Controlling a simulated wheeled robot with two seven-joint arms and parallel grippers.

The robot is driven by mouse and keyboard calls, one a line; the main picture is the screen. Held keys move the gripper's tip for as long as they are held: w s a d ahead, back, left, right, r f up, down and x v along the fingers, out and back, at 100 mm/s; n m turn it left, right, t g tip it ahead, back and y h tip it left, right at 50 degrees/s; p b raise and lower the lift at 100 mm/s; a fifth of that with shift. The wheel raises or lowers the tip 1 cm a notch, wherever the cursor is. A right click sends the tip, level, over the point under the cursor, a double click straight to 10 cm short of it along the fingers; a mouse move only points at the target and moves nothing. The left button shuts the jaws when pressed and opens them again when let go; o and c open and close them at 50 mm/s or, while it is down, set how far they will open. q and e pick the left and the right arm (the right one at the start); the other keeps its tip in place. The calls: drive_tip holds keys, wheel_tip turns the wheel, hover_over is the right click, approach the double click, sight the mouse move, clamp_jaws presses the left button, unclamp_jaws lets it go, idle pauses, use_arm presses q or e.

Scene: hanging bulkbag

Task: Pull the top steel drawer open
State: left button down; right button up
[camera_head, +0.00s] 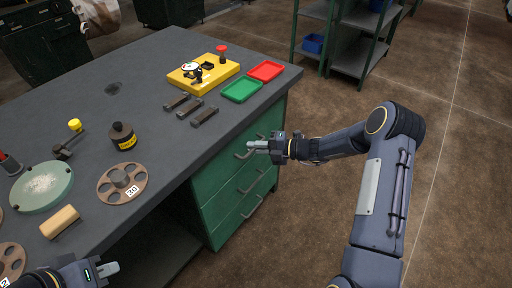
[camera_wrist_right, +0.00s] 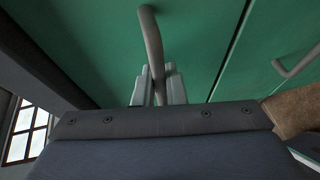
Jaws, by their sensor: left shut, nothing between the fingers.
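The green steel drawer unit sits under the workbench, with several drawers stacked. The top drawer (camera_head: 219,165) has a grey bar handle (camera_head: 244,155); its front looks flush with the drawers below. My right gripper (camera_head: 258,146) is at this handle. In the right wrist view the handle (camera_wrist_right: 151,35) passes between the two fingers (camera_wrist_right: 158,88), which sit close on both sides of it, so the gripper looks shut on it. My left gripper (camera_head: 108,269) is shut and empty over the bench's near edge, at the bottom left.
The floor (camera_head: 320,200) right of the drawers is clear. Shelves (camera_head: 350,50) stand behind.

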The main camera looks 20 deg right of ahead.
drive_tip(key=shift+s, duration=0.1)
clamp_jaws()
drive_tip(key=s+d+p, duration=0.4)
drive_tip(key=s+d, duration=0.5)
drive_tip(key=s, duration=0.2)
drive_tip(key=s+d+p, duration=0.3)
drive_tip(key=s+d, duration=0.6)
drive_tip(key=s, duration=0.3)
drive_tip(key=shift+s+d+p, duration=0.25)
drive_tip(key=shift+s+p, duration=0.05)
drive_tip(key=shift+p, duration=0.05)
drive_tip(key=shift+o, duration=1.8)
unclamp_jaws()
